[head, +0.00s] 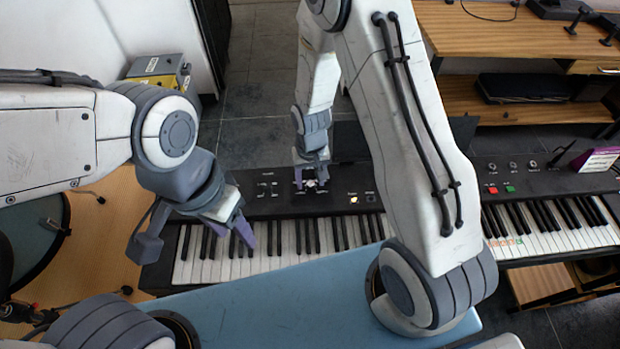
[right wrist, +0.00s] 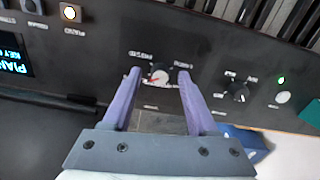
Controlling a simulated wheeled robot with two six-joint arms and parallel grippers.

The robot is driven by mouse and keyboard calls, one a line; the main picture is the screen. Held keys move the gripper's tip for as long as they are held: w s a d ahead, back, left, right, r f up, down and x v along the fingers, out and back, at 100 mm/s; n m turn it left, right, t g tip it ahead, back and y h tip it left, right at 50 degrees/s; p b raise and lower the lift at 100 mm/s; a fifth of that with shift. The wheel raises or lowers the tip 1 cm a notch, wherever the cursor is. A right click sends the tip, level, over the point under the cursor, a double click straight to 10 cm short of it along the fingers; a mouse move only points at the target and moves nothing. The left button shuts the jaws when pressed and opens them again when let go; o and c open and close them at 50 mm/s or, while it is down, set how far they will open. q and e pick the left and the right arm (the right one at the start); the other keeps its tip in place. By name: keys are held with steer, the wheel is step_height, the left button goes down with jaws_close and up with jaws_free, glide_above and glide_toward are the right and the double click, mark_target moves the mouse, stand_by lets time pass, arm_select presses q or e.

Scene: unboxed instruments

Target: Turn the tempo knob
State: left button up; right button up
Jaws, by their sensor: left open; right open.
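In the right wrist view a small round knob (right wrist: 159,74) with a pale cap and a red mark sits on the black keyboard panel. The purple fingers of my right gripper (right wrist: 158,78) are open, one on each side of it; contact cannot be told. A second, dark knob (right wrist: 237,91) is further right. The small labels are too blurred to tell which is the tempo knob. In the head view my right gripper (head: 311,183) is over the panel of the near keyboard (head: 268,180), hiding the knob. My left gripper (head: 243,228) is open above the white keys.
A lit button (right wrist: 71,13) and a display (right wrist: 13,60) are left of the knob, and a green light (right wrist: 281,80) is right. A second keyboard (head: 535,178) stands at the right. A blue bench (head: 290,305) lies in front. A wooden desk (head: 500,35) is behind.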

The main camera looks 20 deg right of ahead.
mark_target(311, 183)
step_height(311, 183, up, 10)
steer(key=shift+r+b, duration=0.25)
steer(key=shift+b, duration=0.2)
stand_by(0.4)
